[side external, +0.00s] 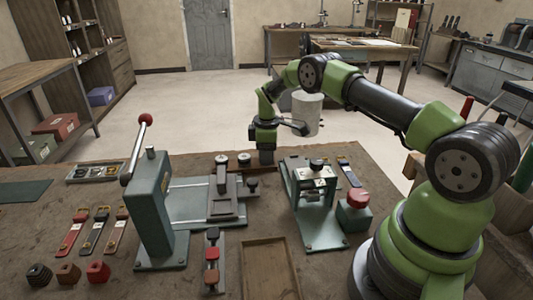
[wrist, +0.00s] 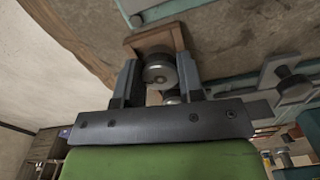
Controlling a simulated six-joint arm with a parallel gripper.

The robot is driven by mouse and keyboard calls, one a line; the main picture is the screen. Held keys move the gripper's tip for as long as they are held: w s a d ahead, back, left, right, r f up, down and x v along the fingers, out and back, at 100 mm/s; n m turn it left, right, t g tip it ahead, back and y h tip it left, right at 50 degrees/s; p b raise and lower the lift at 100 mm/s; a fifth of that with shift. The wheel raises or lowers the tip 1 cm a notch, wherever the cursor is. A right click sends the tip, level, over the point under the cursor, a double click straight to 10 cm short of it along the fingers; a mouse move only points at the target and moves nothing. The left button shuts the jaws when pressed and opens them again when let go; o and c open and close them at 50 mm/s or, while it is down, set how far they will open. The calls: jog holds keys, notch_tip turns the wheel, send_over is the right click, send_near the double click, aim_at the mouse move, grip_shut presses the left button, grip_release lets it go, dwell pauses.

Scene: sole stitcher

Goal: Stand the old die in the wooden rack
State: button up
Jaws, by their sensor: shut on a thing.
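I cannot tell whether the die touches the rack. Another round metal piece (wrist: 172,98) is partly hidden behind the right finger. In the side view, the held die is hidden.
A grey-green lever press (side external: 153,205) stands left of centre, with a sliding plate and clamp (side external: 225,195) before the rack. A second fixture (side external: 318,200) and a red button box (side external: 353,212) stand to the right. An empty wooden tray (side external: 270,270) lies in front.

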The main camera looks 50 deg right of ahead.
jog(key=o, duration=1)
jog(key=shift+f, duration=0.15)
